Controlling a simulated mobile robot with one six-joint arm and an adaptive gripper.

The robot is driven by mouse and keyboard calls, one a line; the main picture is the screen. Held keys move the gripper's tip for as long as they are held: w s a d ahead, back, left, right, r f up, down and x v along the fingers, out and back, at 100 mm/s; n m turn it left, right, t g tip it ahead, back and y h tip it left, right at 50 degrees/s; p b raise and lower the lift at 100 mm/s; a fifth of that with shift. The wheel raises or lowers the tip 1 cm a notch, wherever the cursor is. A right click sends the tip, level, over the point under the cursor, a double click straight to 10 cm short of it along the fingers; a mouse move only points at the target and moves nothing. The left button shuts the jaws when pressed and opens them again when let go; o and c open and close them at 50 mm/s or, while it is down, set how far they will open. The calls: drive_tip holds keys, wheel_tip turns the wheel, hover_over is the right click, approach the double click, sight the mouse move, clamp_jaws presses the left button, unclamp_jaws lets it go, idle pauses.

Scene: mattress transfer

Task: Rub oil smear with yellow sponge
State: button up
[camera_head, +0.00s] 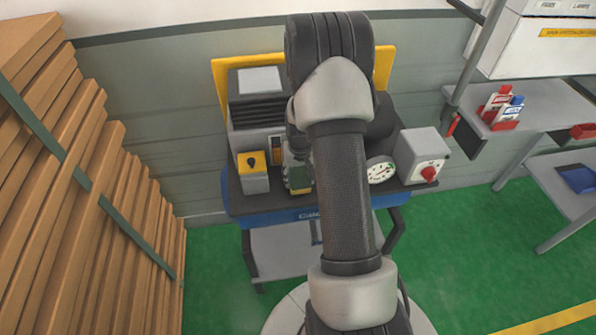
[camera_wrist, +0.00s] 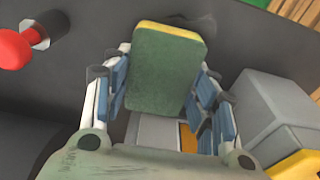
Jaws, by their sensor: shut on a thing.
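The yellow sponge (camera_wrist: 168,68) has a green scouring face turned to the wrist camera, and its yellow side shows along the top edge. My gripper (camera_wrist: 162,84) is shut on it, with blue-padded fingers on its left and right sides. The sponge is over the dark bench top (camera_wrist: 95,20); I cannot tell whether it touches it. A darker patch (camera_wrist: 207,22), which looks like the oil smear, shows just beyond the sponge's upper right corner, partly hidden by it. In the head view my arm covers most of the bench middle, and the sponge (camera_head: 299,178) shows only in part.
A red knob (camera_wrist: 14,48) juts in at the wrist view's upper left. A grey box with a yellow top (camera_wrist: 290,125) stands close on the right. In the head view a round gauge (camera_head: 380,170) and a grey switch box (camera_head: 420,150) stand right of my arm.

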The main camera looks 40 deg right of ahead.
sight(301, 187)
drive_tip(key=shift+s+a+f, duration=0.2)
drive_tip(key=shift+s+a, duration=0.35)
drive_tip(key=shift+s, duration=0.35)
drive_tip(key=shift+s+a+f, duration=0.15)
drive_tip(key=shift+s+a, duration=0.4)
drive_tip(key=shift+s, duration=0.35)
drive_tip(key=shift+s+a+r, duration=0.1)
drive_tip(key=shift+s+a, duration=0.4)
drive_tip(key=shift+s, duration=0.2)
drive_tip(key=shift+s+a+r, duration=0.1)
drive_tip(key=shift+s+a, duration=0.35)
drive_tip(key=shift+s, duration=0.25)
